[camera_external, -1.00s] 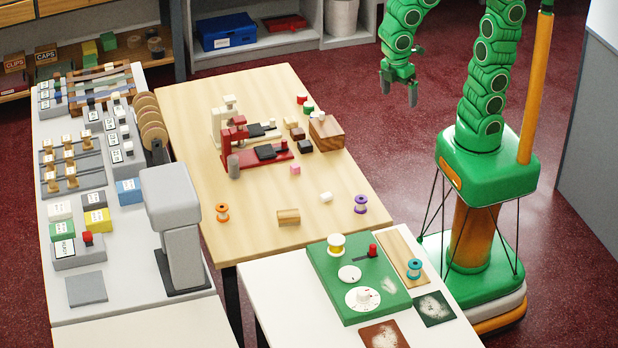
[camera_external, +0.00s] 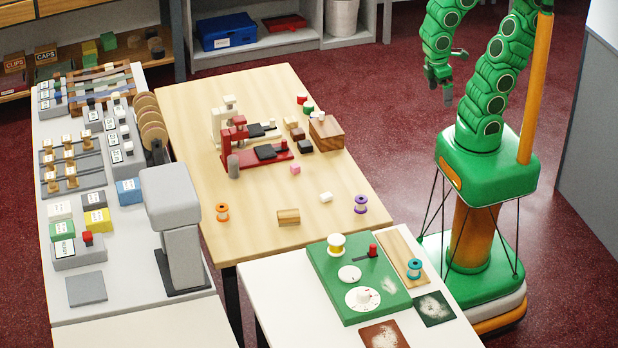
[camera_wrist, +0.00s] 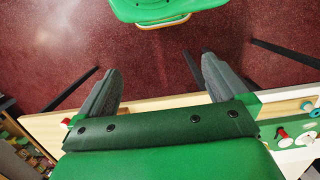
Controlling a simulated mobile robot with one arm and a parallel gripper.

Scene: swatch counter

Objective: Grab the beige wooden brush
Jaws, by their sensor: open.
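A small tan wooden block (camera_external: 289,217) with a darker band lies near the front of the wooden table. It may be the beige wooden brush, but no bristles can be made out. Farther back is another small beige block (camera_external: 290,122), too small to identify. My gripper (camera_external: 441,84) hangs in the air over the floor, right of the table and well apart from both blocks. In the wrist view my gripper (camera_wrist: 160,66) has its two grey fingers wide apart, with only floor and my green base between them. Neither block can be made out there.
The wooden table (camera_external: 200,110) also bears a red press (camera_external: 245,145), a wooden box (camera_external: 326,132), an orange spool (camera_external: 222,211) and a purple spool (camera_external: 361,204). A white table with a green board (camera_external: 330,270) adjoins its front. The table's left middle is clear.

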